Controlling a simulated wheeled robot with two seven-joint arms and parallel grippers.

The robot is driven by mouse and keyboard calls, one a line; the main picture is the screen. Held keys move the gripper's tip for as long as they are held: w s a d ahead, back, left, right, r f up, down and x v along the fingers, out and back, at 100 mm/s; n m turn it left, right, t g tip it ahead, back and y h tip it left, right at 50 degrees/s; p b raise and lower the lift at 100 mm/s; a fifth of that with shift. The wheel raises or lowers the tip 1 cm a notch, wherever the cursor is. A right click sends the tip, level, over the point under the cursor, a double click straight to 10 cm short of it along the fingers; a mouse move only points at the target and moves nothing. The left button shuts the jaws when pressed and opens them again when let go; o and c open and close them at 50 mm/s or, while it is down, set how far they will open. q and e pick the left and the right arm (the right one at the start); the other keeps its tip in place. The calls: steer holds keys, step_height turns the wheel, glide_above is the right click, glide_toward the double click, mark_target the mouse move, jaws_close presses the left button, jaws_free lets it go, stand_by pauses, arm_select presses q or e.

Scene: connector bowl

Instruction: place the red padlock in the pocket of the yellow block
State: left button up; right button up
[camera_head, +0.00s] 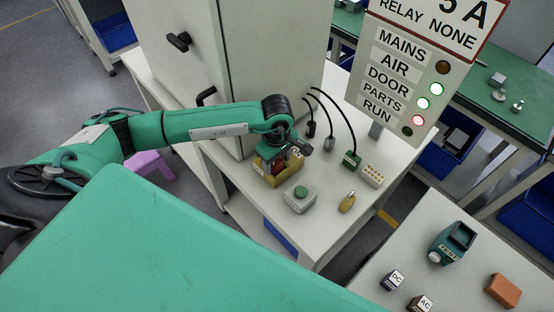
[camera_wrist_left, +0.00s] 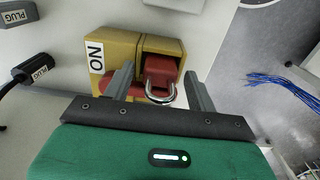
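The yellow block (camera_wrist_left: 125,48) stands on the white bench, with an "ON" label on its left part in the left wrist view. It also shows in the head view (camera_head: 268,177), partly under my left gripper. The red padlock (camera_wrist_left: 160,72) with its silver shackle sits at the recess in the block's right part, shackle towards my wrist. How deep it sits I cannot tell. My left gripper (camera_wrist_left: 160,90) is open, one finger on each side of the padlock, with visible gaps to both. My right gripper is not in view.
A grey box with a green button (camera_head: 299,199) and a brass padlock-like piece (camera_head: 347,202) stand in front of the block. Black cabled plugs (camera_head: 311,130) lie behind it. A tall grey cabinet (camera_head: 270,50) rises close behind my left arm. A sign panel (camera_head: 405,80) stands right.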

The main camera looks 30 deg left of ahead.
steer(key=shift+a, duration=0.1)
arm_select(q)
steer(key=shift+r, duration=0.35)
step_height(320, 180, up, 11)
steer(key=b, duration=0.3)
steer(key=shift+f, duration=0.15)
steer(key=shift+r+b, duration=0.3)
steer(key=shift+r, duration=0.15)
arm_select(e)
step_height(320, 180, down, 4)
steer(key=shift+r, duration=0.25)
